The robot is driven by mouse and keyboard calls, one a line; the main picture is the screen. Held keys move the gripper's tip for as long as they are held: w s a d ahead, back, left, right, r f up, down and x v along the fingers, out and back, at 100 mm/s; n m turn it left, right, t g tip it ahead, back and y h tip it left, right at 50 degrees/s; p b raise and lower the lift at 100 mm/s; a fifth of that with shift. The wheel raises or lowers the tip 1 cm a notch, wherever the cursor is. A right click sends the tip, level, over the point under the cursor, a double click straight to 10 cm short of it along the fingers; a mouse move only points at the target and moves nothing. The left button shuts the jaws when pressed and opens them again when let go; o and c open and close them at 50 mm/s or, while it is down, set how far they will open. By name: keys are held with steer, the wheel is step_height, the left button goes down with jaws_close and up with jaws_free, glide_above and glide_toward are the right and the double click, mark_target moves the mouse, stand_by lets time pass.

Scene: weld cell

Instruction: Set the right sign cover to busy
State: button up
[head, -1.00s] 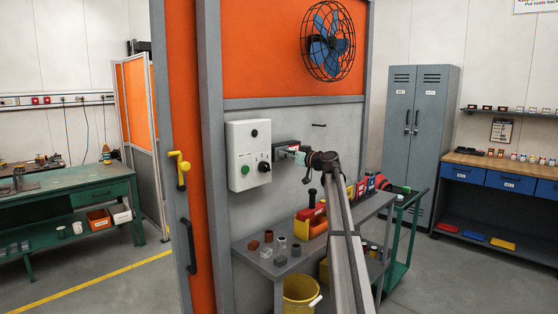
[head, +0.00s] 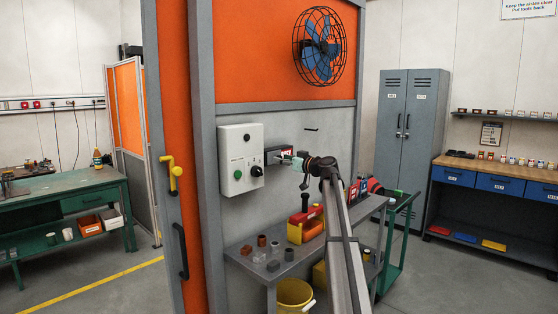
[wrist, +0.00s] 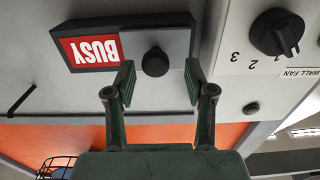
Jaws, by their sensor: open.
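The sign (wrist: 125,20) is a dark-framed box on the grey wall, seen upside down in the wrist view. Its red BUSY panel (wrist: 90,50) shows at the left of that view. A plain grey cover (wrist: 177,42) with a round black knob (wrist: 155,62) fills the other half. My gripper (wrist: 160,82) is open, with one finger on each side of the knob; I cannot tell whether either touches it. In the head view the sign (head: 278,150) is small, and my gripper (head: 298,163) is at its right end, partly hiding it.
A white control box (head: 240,150) with a green button and black dial is just left of the sign. A wall fan (head: 319,46) hangs above. A green cart (head: 398,240) is at the right.

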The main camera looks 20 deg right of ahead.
steer(key=v, duration=0.9)
steer(key=shift+s, duration=0.15)
steer(key=shift+a, duration=0.15)
